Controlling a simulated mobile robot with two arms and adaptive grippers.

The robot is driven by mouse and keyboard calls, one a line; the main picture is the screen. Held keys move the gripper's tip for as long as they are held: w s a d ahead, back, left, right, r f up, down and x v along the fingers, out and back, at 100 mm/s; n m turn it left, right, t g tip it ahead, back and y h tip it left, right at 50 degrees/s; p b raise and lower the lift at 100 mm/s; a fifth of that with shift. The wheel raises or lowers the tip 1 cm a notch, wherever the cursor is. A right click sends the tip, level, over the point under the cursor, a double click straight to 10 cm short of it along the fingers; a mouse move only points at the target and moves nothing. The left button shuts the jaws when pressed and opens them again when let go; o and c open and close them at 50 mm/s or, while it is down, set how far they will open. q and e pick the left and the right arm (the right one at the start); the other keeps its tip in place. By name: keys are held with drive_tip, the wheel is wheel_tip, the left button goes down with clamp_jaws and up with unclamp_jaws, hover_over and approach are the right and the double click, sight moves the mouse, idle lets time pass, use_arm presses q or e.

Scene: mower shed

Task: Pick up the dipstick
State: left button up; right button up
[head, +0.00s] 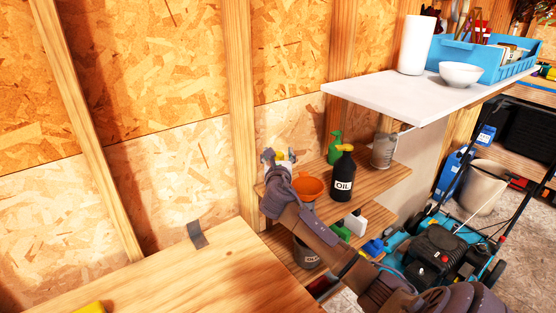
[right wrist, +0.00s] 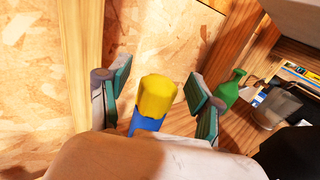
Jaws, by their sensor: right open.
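I cannot make out a dipstick for certain in either view. My right gripper (head: 280,158) is over the left end of the wooden shelf by the wall, pointing away from me. In the right wrist view its two green-padded fingers (right wrist: 158,88) stand apart. Between them is a blue thing with a yellow top (right wrist: 157,95); I see a gap on each side of the top. Its lower part is hidden behind my gripper's body. The mower (head: 440,250) stands on the floor at right, with a black engine. My left gripper is not in view.
The wooden shelf (head: 375,190) holds an orange funnel (head: 308,187), a black oil bottle (head: 343,175) and a green bottle (head: 334,148). A white shelf (head: 380,98) overhangs it at right. A bench (head: 190,275) fills the lower left, with a grey strip (head: 197,235) near its edge.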

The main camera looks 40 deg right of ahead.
drive_tip(key=c, duration=1.1)
drive_tip(key=shift+c, duration=0.4)
drive_tip(key=shift+r, duration=0.15)
